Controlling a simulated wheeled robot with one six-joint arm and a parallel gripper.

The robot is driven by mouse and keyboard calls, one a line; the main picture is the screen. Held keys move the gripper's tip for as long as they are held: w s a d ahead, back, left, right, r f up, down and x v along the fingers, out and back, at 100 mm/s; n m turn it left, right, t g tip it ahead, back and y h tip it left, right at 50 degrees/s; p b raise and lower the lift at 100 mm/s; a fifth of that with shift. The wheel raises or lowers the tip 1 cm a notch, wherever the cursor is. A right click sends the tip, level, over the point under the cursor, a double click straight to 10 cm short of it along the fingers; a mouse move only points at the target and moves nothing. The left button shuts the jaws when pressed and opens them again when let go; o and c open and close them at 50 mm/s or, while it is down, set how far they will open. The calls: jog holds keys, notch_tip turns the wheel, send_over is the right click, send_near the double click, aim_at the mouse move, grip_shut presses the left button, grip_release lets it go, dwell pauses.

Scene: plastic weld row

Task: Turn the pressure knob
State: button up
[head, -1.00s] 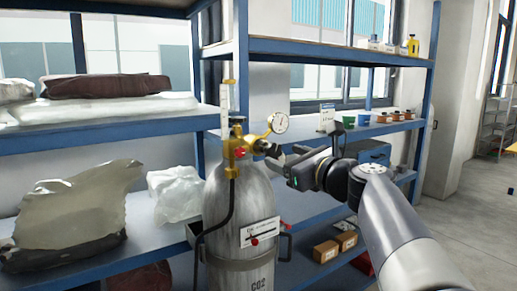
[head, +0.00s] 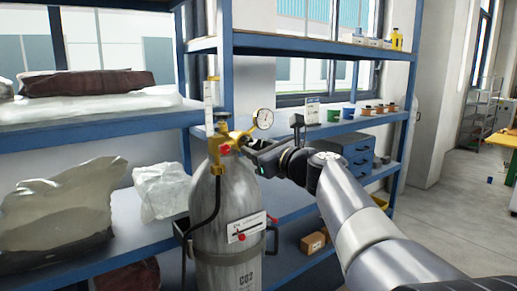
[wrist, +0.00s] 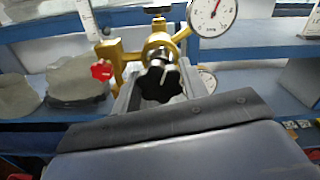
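The black star-shaped pressure knob (wrist: 160,82) sits on the front of the brass regulator (wrist: 158,45) in the wrist view. The regulator also shows on top of the grey CO2 cylinder (head: 232,205) in the head view. My gripper (head: 255,150) is close to the regulator's right side there and hides most of the knob. In the wrist view its grey fingers reach forward on the knob's left and right, spread apart. Whether they touch the knob cannot be told. A white dial gauge (wrist: 213,14) stands above right of the knob.
A small red knob (wrist: 102,70) is left of the black knob. A black hose (head: 203,220) hangs down the cylinder's left. Blue shelves (head: 315,130) with cups and a blue drawer box (head: 352,155) stand behind. Open floor (head: 455,210) lies to the right.

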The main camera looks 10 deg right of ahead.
jog(key=c, duration=0.4)
jog(key=shift+r+m+p, duration=0.15)
jog(key=shift+m+p, duration=0.7)
jog(key=shift+m, duration=0.45)
jog(key=o, duration=0.9)
jog(key=shift+o, duration=0.2)
jog(key=b+v, duration=0.2)
jog(key=v, duration=0.9)
jog(key=shift+a, duration=0.1)
